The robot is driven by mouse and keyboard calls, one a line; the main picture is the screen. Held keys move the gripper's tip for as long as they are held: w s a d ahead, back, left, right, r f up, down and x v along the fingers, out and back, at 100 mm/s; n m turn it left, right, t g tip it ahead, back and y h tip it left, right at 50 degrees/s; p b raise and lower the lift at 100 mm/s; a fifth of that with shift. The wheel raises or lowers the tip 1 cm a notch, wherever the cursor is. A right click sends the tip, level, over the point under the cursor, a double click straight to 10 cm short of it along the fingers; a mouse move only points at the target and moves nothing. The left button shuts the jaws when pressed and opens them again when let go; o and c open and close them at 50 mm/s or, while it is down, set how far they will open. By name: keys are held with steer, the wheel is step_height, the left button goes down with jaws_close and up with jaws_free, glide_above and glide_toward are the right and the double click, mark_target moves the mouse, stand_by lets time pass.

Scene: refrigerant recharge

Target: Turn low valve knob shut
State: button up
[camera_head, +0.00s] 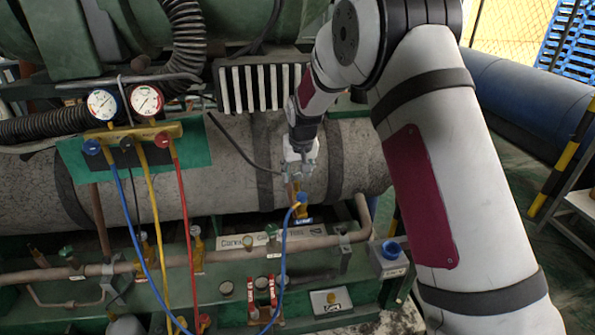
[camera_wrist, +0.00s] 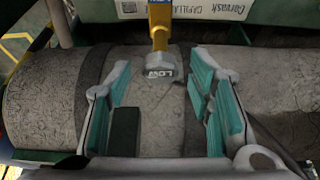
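The low valve shows in the wrist view as a yellow brass stem (camera_wrist: 160,35) ending in a grey knob (camera_wrist: 160,73) marked LOW. My gripper (camera_wrist: 160,78) is open, with its teal finger pads on either side of the knob. Clear gaps show on both sides, and neither pad appears to touch it. In the head view my gripper (camera_head: 299,158) points down at the front of the big grey cylinder, just above the brass valve (camera_head: 294,190). A blue hose fitting (camera_head: 301,198) sits on that valve. The grey knob itself is hard to make out there, probably hidden by my gripper.
A blue hose (camera_head: 284,255) hangs from the valve. The gauge manifold (camera_head: 130,143) with blue, yellow and red hoses is at left. The grey cylinder (camera_head: 130,190) lies close behind my gripper.

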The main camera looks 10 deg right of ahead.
steer(key=v, duration=1.2)
steer(key=s+d+r+p, duration=0.2)
steer(key=s+r+p, duration=0.1)
steer(key=s+r, duration=0.65)
steer(key=s+d+r+p, duration=0.25)
steer(key=s+r, duration=0.35)
steer(key=s, duration=0.7)
steer(key=s+d+r+p, duration=0.1)
steer(key=s+p, duration=0.1)
steer(key=s, duration=1)
steer(key=s+r+p, duration=0.1)
steer(key=s+p, duration=0.2)
steer(key=s, duration=0.9)
steer(key=shift+s+d+r, duration=0.25)
steer(key=shift+d+r, duration=0.05)
steer(key=shift+d, duration=0.1)
